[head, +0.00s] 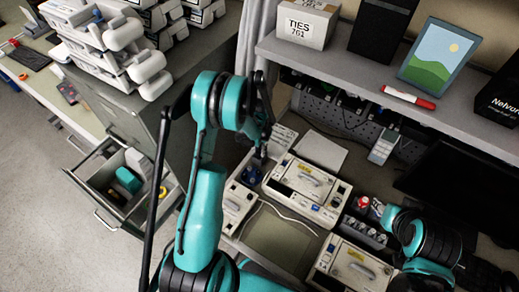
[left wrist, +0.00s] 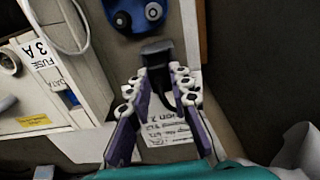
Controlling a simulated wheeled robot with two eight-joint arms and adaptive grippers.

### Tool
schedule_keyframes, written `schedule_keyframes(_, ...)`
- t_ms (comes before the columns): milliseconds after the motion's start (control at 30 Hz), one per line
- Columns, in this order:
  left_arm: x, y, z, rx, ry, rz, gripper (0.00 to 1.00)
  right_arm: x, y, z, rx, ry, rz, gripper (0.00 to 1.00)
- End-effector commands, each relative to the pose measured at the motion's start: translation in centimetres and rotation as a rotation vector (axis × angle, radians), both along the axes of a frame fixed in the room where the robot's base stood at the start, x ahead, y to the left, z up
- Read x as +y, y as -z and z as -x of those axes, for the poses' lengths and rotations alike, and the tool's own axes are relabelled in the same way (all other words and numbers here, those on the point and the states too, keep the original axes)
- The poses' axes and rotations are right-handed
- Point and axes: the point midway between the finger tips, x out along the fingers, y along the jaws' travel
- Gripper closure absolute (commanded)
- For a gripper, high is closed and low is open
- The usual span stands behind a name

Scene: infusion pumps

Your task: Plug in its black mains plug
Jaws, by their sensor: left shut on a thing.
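In the left wrist view my left gripper (left wrist: 157,82) has its purple fingers closed on a black mains plug (left wrist: 155,48), whose dark cable hangs between the fingers. A blue socket unit (left wrist: 133,14) with dark round parts lies just beyond the plug. A gap seems to remain between them, but the exact distance is unclear. In the head view my left gripper (head: 261,150) points down near the blue unit (head: 252,175), and the plug is too small and dark to make out. Pale pumps (head: 308,186) stand beside it. My right arm shows at lower right; its gripper is not visible.
A pump casing (left wrist: 50,60) marked FUSE 3A with a pale cable is close on the left of the wrist view. A shelf (head: 330,70) with a TIES box (head: 300,24) and picture (head: 437,56) overhangs the bench. An open drawer (head: 125,180) juts out at left.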

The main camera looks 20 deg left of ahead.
Motion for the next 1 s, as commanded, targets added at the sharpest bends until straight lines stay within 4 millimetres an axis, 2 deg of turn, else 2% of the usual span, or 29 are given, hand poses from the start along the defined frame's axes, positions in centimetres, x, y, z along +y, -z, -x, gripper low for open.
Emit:
schedule_keyframes(167,0.0,-0.7,0.0,0.000,0.000,0.000,1.00,0.0,-0.3,0.0,0.000,0.000,0.000,0.60)
schedule_keyframes(700,0.0,-4.7,0.0,0.000,0.000,0.000,1.00,0.0,-2.1,0.0,0.000,0.000,0.000,0.60)
schedule_keyframes(1000,0.0,-5.0,0.0,0.000,0.000,0.000,1.00,0.0,-2.2,0.0,0.000,0.000,0.000,0.60)
